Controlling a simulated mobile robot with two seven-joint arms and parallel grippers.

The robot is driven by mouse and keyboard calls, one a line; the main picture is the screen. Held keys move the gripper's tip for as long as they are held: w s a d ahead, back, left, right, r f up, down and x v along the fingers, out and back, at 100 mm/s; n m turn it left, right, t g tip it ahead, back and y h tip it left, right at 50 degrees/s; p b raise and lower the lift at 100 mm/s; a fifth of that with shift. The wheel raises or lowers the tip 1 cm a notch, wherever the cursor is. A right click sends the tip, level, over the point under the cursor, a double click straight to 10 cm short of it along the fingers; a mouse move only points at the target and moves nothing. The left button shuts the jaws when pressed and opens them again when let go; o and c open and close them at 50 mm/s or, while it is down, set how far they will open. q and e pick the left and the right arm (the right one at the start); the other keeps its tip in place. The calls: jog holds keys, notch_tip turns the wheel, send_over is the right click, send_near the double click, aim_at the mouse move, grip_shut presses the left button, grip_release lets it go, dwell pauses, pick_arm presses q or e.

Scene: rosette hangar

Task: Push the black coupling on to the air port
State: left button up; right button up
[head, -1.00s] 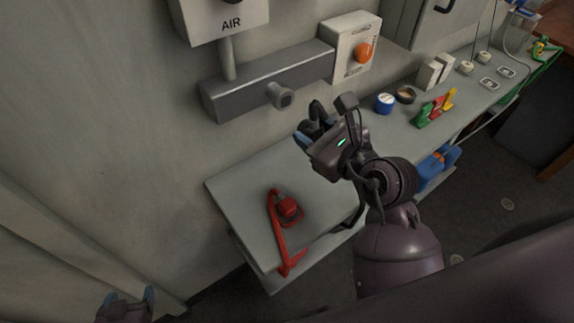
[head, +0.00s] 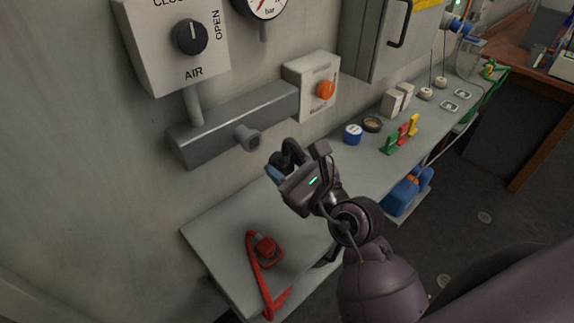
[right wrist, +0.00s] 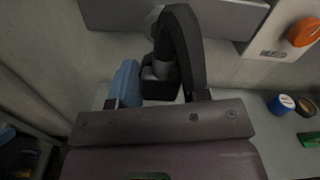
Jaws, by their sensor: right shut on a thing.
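The air port (head: 248,138) is a short grey stub on the front of a grey wall block (head: 195,143), below the box marked AIR. My right gripper (head: 280,168) is shut on the black coupling (head: 291,150), just below and right of the port in the head view, seemingly apart from it. In the right wrist view the coupling (right wrist: 181,40) shows as a black arch over a grey metal piece, beside a blue finger pad. The port is largely hidden there, so their alignment cannot be told. My left gripper (right wrist: 12,150) shows at the wrist view's left edge, its blue pads apart.
A red coupling (head: 267,250) with a red strap lies on the grey shelf (head: 215,235). A box with an orange knob (head: 326,90) is right of the port. A blue tin (head: 353,134) and coloured clips (head: 403,132) stand farther right.

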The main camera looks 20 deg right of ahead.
jog(key=x, duration=0.5)
jog(key=shift+b, duration=0.35)
dwell(0.5)
dwell(0.3)
jog(key=shift+p, duration=0.35)
jog(key=shift+p, duration=0.35)
dwell(0.8)
jog(key=shift+p, duration=0.4)
dwell(0.5)
